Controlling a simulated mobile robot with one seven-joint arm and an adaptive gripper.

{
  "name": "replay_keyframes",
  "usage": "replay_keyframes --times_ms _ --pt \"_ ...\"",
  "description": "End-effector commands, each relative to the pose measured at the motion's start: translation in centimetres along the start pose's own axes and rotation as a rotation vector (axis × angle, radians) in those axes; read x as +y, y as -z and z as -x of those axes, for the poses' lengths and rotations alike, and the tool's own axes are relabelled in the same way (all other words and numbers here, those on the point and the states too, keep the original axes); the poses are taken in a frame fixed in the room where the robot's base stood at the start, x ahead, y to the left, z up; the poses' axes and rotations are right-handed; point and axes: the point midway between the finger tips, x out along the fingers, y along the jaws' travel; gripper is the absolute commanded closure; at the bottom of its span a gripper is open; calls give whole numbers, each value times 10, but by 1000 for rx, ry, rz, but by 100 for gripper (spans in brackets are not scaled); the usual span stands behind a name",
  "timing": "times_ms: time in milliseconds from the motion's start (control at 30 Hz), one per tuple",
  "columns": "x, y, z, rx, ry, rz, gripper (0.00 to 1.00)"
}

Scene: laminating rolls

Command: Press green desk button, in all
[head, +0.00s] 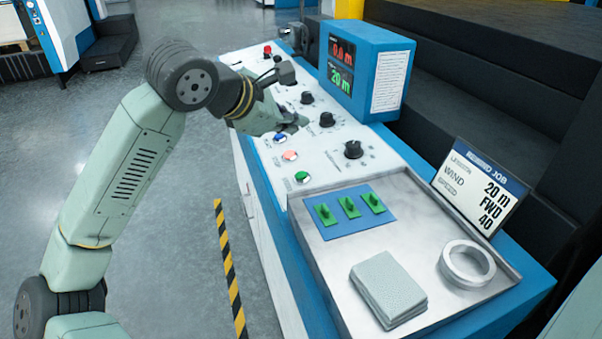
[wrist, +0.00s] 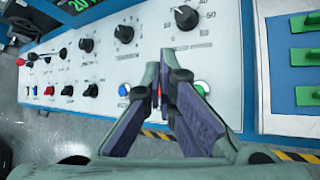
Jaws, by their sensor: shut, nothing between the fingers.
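The green desk button (head: 302,177) is a small round button in a white ring, at the near end of the row on the white panel (head: 320,172). In the wrist view the green button (wrist: 201,88) shows just right of my right finger, partly covered by it. My gripper (head: 293,126) is shut and empty over the panel, beyond the green button in the head view. In the wrist view its fingertips (wrist: 164,64) point at the panel, and a red button (wrist: 156,91) shows partly behind them. The height of the tips above the panel is hard to tell.
A blue button (head: 279,139) and the red one neighbour the green button. Black knobs (head: 353,149) line the panel. A blue display box (head: 366,70) reads 0.0 m and 20 m. Green clips (head: 349,206), a grey pad (head: 389,286) and a ring (head: 467,262) lie nearer.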

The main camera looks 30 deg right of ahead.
Motion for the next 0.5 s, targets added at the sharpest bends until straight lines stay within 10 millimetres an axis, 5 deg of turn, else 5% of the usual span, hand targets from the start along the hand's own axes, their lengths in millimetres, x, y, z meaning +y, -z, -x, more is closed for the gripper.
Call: replay_keyframes --times_ms 500 --pt "-23 22 -30 -3 2 3 100"
